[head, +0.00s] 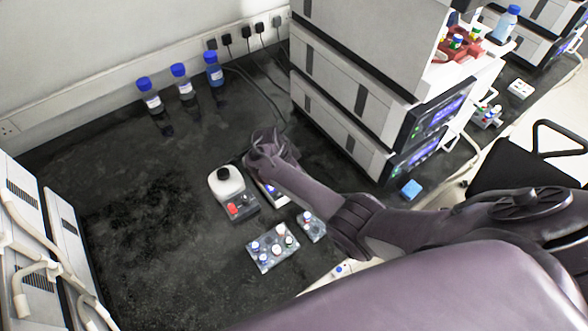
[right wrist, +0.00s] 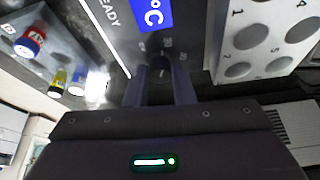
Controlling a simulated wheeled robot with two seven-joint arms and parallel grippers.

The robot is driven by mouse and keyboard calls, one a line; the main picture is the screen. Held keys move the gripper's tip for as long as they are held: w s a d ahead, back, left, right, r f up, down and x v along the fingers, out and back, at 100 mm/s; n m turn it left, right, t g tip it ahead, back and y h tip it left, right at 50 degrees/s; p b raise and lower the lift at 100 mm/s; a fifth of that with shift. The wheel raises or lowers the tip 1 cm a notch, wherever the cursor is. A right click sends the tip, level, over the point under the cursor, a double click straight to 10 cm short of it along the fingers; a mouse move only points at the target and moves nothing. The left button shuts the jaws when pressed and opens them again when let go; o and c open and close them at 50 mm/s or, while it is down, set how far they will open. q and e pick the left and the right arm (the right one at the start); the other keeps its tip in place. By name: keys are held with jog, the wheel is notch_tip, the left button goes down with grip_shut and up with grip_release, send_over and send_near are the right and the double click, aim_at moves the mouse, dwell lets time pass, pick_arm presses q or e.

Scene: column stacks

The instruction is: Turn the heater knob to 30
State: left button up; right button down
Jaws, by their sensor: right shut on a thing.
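The heater (head: 268,192) is mostly hidden beneath my right arm in the head view; a bit of its front with a blue display shows. In the right wrist view its dark front has a blue display (right wrist: 153,14) reading °C. The dark knob (right wrist: 161,64) sits below the display with small scale marks around it; I cannot read its setting. My right gripper (right wrist: 160,82) is shut on the knob, with one finger on each side. In the head view the right gripper (head: 268,148) is above the heater. My left gripper is not in view.
Vial racks (head: 266,262) sit in front. A white block with numbered holes (right wrist: 265,35) is close beside the knob. Stacked instruments (head: 345,110) rise behind right.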

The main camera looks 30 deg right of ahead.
jog(key=shift+w+m, duration=0.1)
jog(key=shift+m, duration=0.5)
jog(key=shift+g, duration=0.3)
jog(key=c, duration=1.2)
grip_release()
jog(key=shift+c, duration=0.2)
jog(key=shift+a+r, duration=0.1)
jog(key=shift+r, duration=0.05)
jog(key=p+v, duration=0.1)
jog(key=v, duration=0.6)
jog(key=shift+r+p, duration=0.25)
jog(key=shift+p, duration=0.1)
jog(key=shift+a, duration=0.15)
